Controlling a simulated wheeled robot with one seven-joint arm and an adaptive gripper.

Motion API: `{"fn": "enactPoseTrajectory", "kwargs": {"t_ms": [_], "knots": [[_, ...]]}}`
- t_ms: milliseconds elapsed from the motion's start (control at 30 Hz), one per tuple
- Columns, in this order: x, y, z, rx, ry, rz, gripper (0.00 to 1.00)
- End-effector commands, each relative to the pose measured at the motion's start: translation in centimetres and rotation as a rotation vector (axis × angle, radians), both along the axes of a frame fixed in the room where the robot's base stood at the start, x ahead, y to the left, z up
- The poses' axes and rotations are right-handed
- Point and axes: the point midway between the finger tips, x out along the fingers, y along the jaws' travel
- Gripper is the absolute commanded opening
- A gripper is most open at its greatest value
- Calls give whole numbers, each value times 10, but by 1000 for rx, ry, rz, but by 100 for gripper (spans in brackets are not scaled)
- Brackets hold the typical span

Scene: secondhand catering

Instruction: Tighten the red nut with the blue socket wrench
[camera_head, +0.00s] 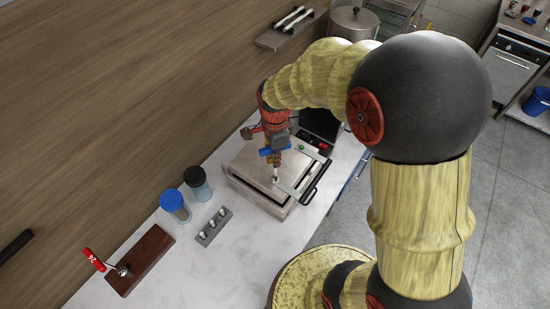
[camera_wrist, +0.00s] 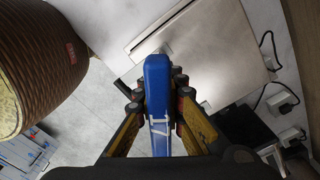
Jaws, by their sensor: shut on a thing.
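My gripper (camera_head: 275,152) is above the metal appliance (camera_head: 249,158) on the counter. It is shut on the blue socket wrench (camera_wrist: 158,75), whose handle lies between the two fingers in the wrist view (camera_wrist: 158,100). In the head view the blue handle (camera_head: 265,152) shows at the fingers, and a thin silver shaft points down towards the appliance's top. I cannot tell whether its end touches anything. I cannot make out the red nut for certain. A small red spot (camera_head: 322,146) and a green one (camera_head: 301,147) show at the appliance's back right.
A blue-lidded jar (camera_head: 174,206), a black-lidded jar (camera_head: 197,183) and a grey block with several pegs (camera_head: 213,226) stand left of the appliance. The wooden wall (camera_head: 130,100) runs behind the counter.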

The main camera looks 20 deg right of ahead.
Motion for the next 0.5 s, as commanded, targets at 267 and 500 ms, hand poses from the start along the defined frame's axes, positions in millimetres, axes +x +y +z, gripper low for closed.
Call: {"fn": "enactPoseTrajectory", "kwargs": {"t_ms": [267, 500], "knots": [[0, 0, 0, 0, -1, -208, 0], [1, 0, 0, 0, -1, -459, 0]]}}
